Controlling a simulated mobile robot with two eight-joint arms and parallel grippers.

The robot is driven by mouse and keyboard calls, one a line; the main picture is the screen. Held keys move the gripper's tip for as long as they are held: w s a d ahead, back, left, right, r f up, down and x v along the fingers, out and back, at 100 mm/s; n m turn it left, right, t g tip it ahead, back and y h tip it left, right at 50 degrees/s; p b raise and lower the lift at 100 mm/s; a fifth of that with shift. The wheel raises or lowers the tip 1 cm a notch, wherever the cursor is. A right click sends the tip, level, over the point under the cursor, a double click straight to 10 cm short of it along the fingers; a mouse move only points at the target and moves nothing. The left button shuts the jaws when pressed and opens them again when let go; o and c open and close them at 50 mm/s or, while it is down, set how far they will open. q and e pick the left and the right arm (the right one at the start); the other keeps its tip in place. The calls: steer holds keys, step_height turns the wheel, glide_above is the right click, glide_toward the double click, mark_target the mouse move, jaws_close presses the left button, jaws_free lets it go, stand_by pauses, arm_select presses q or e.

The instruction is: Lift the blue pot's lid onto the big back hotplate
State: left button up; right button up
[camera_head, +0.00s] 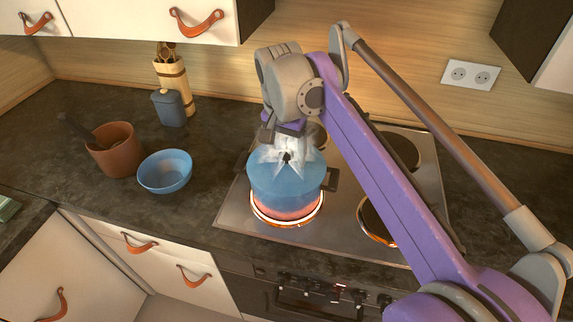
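The blue pot (285,187) stands upright on the glowing front left hotplate (287,222), with dark handles at its sides. Its lid seems to be on top, mostly hidden by my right gripper (287,157). The gripper points down at the lid's middle, its pale fingers around a small dark knob. I cannot tell whether they are closed on it. The larger back hotplate (405,152), at the back right of the hob, looks bare where it shows; my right arm covers part of it. My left gripper is not in view.
A smaller back left hotplate (319,137) is partly hidden behind my gripper. The front right hotplate (373,224) glows under my arm. A blue bowl (165,172), a brown pot (116,157) and a blue canister (169,109) stand left of the hob (232,213).

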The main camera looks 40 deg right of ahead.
steer(key=shift+c, duration=0.2)
jaws_close()
stand_by(0.3)
